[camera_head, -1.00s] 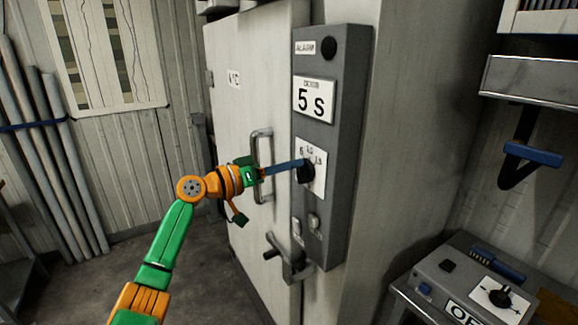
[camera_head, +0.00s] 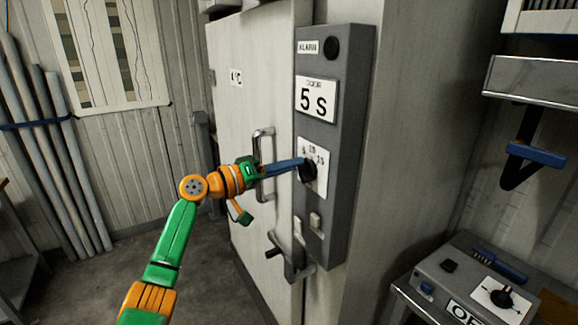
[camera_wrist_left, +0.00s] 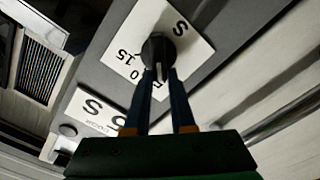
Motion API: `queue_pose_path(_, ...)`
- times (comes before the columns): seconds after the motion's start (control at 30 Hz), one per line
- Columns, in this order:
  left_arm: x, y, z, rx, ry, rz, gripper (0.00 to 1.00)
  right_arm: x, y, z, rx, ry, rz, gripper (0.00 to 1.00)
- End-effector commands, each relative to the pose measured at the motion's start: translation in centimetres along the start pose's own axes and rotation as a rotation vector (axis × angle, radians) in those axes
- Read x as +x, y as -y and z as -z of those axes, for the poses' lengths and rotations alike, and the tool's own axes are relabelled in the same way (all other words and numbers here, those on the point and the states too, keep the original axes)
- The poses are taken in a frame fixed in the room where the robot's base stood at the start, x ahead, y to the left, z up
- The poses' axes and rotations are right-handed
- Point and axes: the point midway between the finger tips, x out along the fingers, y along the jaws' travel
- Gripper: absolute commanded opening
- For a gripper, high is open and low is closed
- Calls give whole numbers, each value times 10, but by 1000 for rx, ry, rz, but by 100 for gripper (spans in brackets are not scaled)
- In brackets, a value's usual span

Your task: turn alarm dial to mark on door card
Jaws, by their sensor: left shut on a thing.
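The alarm dial (camera_head: 308,171) is a black knob on a white scale plate (camera_head: 322,181) on the grey alarm panel (camera_head: 325,232). The door card (camera_head: 316,99) above it reads "5 S". My left gripper (camera_head: 301,164) reaches the dial from the left and is shut on it. In the left wrist view, the two blue fingers (camera_wrist_left: 161,82) hold the dial (camera_wrist_left: 157,48) on either side. A pale pointer line shows on the knob between the fingertips. The scale shows 5, 10 and 15, partly covered by the knob and fingers. My right gripper is not in view.
The cold-room door (camera_head: 246,100) has a vertical handle (camera_head: 263,150) close beside my left gripper and a latch (camera_head: 289,258) below. A control box (camera_head: 470,290) stands at lower right.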

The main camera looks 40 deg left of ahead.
Motion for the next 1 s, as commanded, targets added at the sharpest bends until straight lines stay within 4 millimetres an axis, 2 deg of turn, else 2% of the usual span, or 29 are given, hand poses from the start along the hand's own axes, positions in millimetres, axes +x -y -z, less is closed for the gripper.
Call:
queue_pose_path(0.07,0,-1,2,-1,-5,-2,0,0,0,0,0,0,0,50)
queue_pose_path(0.1,0,-1,2,-1,-5,-2,25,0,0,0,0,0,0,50)
queue_pose_path(0.2,0,-1,1,-1,-4,-2,52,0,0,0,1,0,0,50)
queue_pose_path(0.47,0,0,0,0,-2,-1,52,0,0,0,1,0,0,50)
queue_pose_path(0.53,-5,2,-1,1,-3,1,52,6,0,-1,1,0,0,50)
queue_pose_path(0.7,-39,8,-6,4,-3,3,52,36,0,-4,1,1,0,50)
queue_pose_path(0.8,-58,6,-4,3,-4,2,52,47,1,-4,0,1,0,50)
queue_pose_path(1.0,-71,0,0,0,-1,-1,52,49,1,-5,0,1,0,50)
